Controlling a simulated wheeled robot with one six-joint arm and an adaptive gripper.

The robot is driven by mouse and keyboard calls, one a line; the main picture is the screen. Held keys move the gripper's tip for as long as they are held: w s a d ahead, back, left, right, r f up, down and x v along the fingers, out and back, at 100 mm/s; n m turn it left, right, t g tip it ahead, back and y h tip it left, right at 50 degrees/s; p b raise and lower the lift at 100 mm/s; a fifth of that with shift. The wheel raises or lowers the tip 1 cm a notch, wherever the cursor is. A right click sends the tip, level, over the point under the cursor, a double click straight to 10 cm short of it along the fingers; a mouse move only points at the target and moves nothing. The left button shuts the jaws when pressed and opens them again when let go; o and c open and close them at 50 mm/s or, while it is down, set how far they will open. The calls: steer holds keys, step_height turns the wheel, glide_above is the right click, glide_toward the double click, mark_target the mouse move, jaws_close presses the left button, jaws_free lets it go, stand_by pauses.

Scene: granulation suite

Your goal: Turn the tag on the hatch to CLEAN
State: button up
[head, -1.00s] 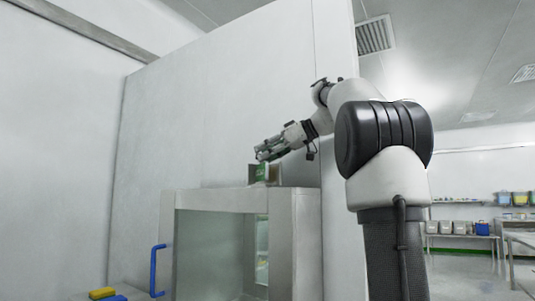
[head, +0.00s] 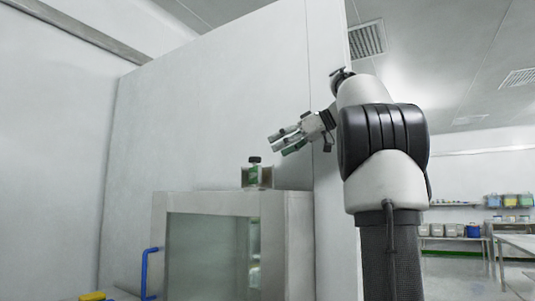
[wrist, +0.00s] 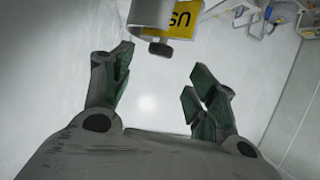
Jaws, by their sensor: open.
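The tag (head: 254,175) stands on top of the hatch (head: 291,240) in the head view, with a dark knob on top and a green patch towards this camera. In the wrist view the tag's yellow face (wrist: 181,20) shows at the top edge, on a grey rounded body with a dark knob. Its lettering is upside down and cut off, so I cannot read the whole word. My gripper (head: 277,145) is open and empty, above and to the right of the tag, apart from it. Its spread fingers also show in the wrist view (wrist: 160,75).
A blue handle (head: 146,272) is at the hatch's left side. A yellow object (head: 92,297) lies at the bottom left. A plain wall (head: 215,110) rises behind the hatch. Shelves with bins (head: 508,200) and tables are far right. The air around my gripper is clear.

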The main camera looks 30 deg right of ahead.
steer(key=v, duration=0.4)
steer(key=shift+d, duration=0.1)
